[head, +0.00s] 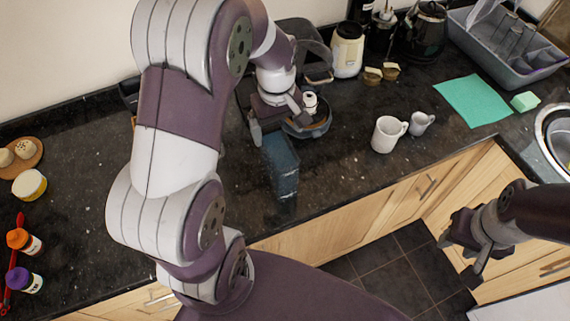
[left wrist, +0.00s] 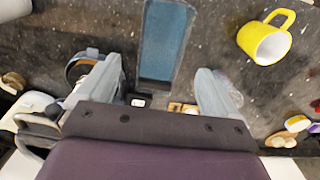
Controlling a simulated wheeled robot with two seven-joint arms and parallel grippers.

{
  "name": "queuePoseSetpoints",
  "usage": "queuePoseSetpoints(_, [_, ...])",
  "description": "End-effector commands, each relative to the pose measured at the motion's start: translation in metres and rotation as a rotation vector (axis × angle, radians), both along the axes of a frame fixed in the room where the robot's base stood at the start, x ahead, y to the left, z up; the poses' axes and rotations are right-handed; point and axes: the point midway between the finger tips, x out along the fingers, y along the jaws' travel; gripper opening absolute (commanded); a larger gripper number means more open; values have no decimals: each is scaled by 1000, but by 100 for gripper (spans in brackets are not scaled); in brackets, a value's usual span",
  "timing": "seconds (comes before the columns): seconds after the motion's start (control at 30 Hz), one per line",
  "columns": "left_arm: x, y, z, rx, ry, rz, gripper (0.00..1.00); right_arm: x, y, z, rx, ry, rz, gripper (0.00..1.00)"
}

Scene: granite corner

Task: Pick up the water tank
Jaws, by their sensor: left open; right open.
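The water tank (head: 281,165) is a dark blue, see-through, narrow box on the dark counter, near its front edge. In the left wrist view the tank (left wrist: 166,45) shows as a long blue box with an open top, ahead of and between my fingers. Whether a finger touches the tank cannot be told. My right gripper (head: 458,258) is open and empty, out over the floor in front of the cabinets.
A dark round-based appliance (head: 308,125) stands right beside my left gripper. A yellow mug (left wrist: 265,42) shows in the wrist view. Counter right of the tank is clear.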

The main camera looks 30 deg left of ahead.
Motion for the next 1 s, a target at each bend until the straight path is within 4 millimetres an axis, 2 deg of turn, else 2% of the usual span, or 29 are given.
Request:
queuePoseSetpoints(0.2, [-1,-1,-44,0,4,-2,94,0,0,13,0,0,0,43])
queuePoseSetpoints(0.37, [-3,-2,-62,0,4,-3,94,0,0,21,0,0,0,43])
queuePoseSetpoints(0.47, [-7,-4,-80,-1,6,-3,94,0,0,33,0,0,0,43])
queuePoseSetpoints(0.6, [-6,-4,-103,-1,2,-3,94,0,0,35,0,0,0,43])
queuePoseSetpoints(1.0, [-6,-4,-108,-1,-1,-4,94,0,0,33,0,0,0,43])
